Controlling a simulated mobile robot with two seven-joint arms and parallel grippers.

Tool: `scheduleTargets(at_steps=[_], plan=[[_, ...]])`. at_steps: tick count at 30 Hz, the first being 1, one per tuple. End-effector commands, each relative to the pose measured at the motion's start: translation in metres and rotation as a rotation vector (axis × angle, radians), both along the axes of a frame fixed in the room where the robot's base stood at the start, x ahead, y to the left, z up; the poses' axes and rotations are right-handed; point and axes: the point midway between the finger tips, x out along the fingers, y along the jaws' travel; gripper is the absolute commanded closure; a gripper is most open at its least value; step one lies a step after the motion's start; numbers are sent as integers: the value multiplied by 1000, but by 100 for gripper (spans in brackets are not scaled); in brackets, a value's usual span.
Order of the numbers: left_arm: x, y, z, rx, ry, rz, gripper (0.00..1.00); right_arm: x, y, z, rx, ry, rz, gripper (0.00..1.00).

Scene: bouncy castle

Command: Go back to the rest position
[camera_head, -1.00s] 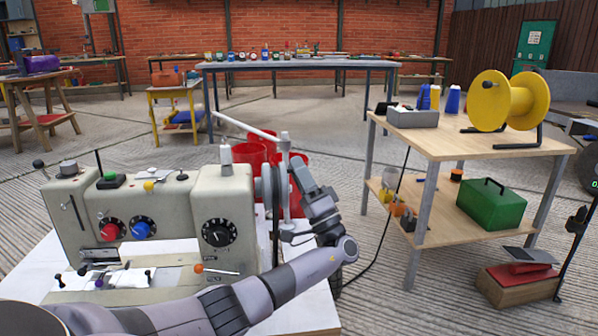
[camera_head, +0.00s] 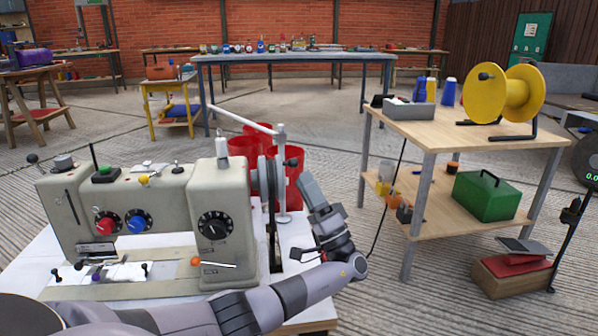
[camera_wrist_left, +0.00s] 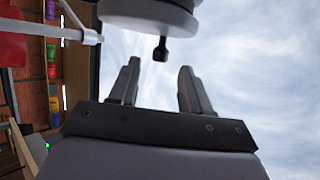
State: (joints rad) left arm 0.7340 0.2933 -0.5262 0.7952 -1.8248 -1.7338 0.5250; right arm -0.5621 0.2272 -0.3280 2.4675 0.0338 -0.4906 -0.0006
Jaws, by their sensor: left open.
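My left gripper (camera_head: 303,188) is at the right end of the sewing machine (camera_head: 140,215), its arm coming in from the lower left across the machine's front. The fingers point up and away, close to the round grey wheel (camera_head: 266,180) and the white post (camera_head: 281,170); I cannot tell whether they touch. In the left wrist view the two fingers (camera_wrist_left: 158,88) stand apart with nothing between them. A round grey part with a small black knob (camera_wrist_left: 160,48) hangs just beyond the fingertips. My right gripper is not in view.
Red buckets (camera_head: 245,150) stand behind the machine. The machine's white table (camera_head: 30,260) is under my arm. A wooden shelf table (camera_head: 470,139) with a yellow reel (camera_head: 497,95) and a green box (camera_head: 487,196) stands right. Open floor lies between.

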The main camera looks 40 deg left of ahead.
Motion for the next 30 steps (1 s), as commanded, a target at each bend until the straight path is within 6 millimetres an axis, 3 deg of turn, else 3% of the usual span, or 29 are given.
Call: scheduleTargets(at_steps=[6, 23, 26, 30], plan=[[-1, -9, -10, -1, -1, 0, 52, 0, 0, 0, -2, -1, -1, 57], [0, -8, -11, -11, 5, -4, 52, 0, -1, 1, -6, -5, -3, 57], [3, -3, -20, -77, 42, -26, 52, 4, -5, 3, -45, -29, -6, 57], [13, 9, -53, -294, 154, -116, 52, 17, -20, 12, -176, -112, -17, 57]])
